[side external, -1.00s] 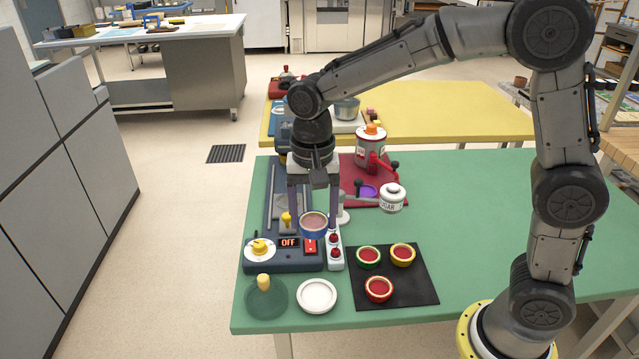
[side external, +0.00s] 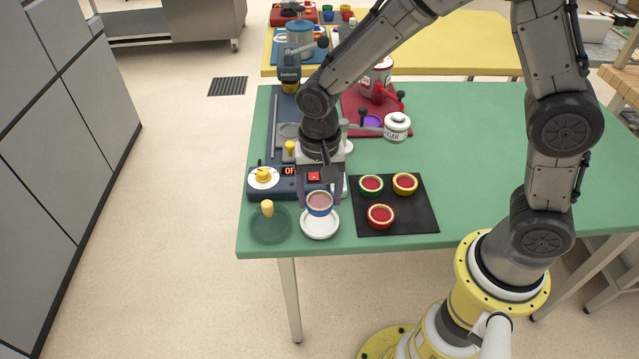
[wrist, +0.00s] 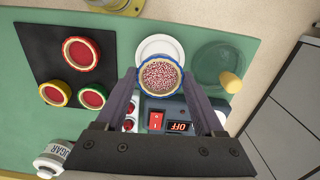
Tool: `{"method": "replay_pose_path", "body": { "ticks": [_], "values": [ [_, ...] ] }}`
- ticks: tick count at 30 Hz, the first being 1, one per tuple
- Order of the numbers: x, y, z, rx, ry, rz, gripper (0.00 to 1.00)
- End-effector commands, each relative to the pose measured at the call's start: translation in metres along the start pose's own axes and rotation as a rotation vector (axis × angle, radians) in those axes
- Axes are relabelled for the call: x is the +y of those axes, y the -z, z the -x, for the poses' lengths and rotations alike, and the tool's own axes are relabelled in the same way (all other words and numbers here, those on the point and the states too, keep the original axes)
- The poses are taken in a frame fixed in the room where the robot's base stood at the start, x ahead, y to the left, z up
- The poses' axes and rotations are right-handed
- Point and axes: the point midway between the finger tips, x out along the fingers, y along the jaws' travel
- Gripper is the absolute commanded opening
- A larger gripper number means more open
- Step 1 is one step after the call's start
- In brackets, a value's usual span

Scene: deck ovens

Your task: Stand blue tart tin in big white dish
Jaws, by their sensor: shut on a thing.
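The blue tart tin (side external: 320,208), with a speckled pinkish filling, is between the fingers of my gripper (side external: 319,200). In the side external view it shows over the white dish (side external: 319,231), covering the dish's back part. In the wrist view the tin (wrist: 161,76) sits between both fingertips of my gripper (wrist: 160,80), level, and overlaps the near part of the white dish (wrist: 160,45). My gripper is shut on the tin. Whether the tin's base touches the dish is hidden.
A black mat (side external: 419,219) with red-filled tins in green, yellow and red lies to the right. A green glass plate (side external: 270,228) with a yellow-knobbed thing lies left. The machine with the OFF display (side external: 287,170) stands behind. A sugar jar (side external: 397,127) stands farther back.

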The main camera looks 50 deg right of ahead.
Motion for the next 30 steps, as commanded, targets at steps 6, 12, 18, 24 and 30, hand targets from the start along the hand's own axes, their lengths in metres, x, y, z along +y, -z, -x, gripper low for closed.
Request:
{"method": "replay_pose_path", "body": {
  "ticks": [6,12,18,24,30],
  "values": [
    [0.000,0.000,-0.021,-0.001,-0.002,0.000,0.04],
    [0.000,0.000,-0.033,0.000,0.000,0.000,0.04],
    [0.000,0.000,-0.036,0.000,0.001,0.000,0.04],
    [0.000,0.000,-0.036,0.000,0.001,0.000,0.04],
    [0.000,0.000,-0.036,0.000,0.001,0.000,0.04]
  ]
}}
